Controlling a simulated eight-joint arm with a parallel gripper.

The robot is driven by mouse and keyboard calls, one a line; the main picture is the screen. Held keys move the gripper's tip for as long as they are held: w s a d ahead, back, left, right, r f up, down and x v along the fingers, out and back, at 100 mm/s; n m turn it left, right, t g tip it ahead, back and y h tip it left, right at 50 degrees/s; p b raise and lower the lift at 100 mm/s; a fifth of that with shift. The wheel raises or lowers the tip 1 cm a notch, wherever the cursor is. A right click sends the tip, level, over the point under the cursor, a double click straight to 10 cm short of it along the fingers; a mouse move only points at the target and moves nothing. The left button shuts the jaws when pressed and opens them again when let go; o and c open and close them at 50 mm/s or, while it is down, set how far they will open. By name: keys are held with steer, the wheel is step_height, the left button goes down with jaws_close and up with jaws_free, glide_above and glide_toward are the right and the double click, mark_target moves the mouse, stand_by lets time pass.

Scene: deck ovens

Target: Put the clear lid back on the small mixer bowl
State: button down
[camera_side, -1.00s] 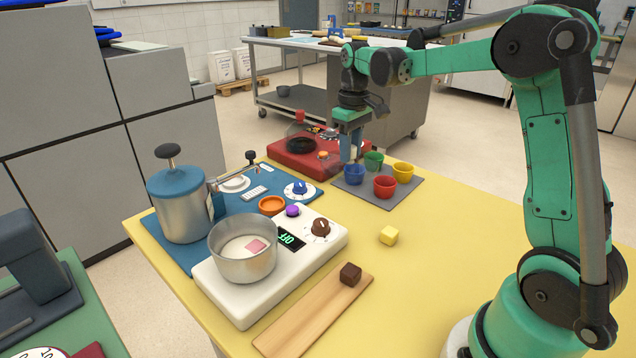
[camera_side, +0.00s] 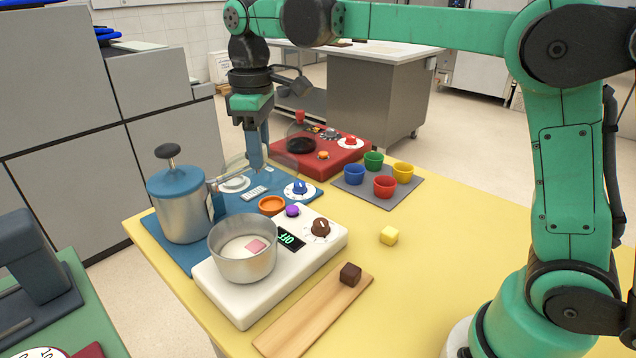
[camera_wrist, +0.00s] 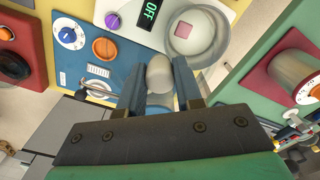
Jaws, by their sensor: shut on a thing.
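My gripper (camera_side: 257,165) points down over the blue unit in the side view. In the wrist view, its blue fingers (camera_wrist: 159,82) are shut on a pale grey rounded piece (camera_wrist: 159,70), seemingly the clear lid's knob. The see-through lid is hard to make out; a faint curved edge shows around the fingertips in the side view. An open steel bowl (camera_side: 243,262) sits on a white base with a dark display, left-front of my gripper. A pink block (camera_side: 256,245) lies inside; the wrist view also shows the bowl (camera_wrist: 222,42).
A steel canister (camera_side: 183,215) with a blue top and black knob stands left of my gripper. A red unit (camera_side: 330,165) is behind right. Several coloured cups stand on a grey mat (camera_side: 400,200). A wooden board (camera_side: 300,325) holds a brown cube. The table's right part is clear.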

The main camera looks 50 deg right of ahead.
mark_target(231, 171)
steer(key=a, duration=0.1)
steer(key=s+a+n, duration=0.1)
steer(key=a, duration=0.1)
steer(key=a+n, duration=0.1)
steer(key=a, duration=0.1)
steer(key=shift+s+a+f, duration=0.2)
steer(key=shift+a+f, duration=0.05)
steer(key=shift+f, duration=0.05)
steer(key=shift+a+f, duration=0.15)
steer(key=shift+f, duration=3.05)
steer(key=shift+f, duration=0.15)
steer(key=c, duration=0.5)
jaws_free()
steer(key=shift+o, duration=0.2)
steer(key=o, duration=0.4)
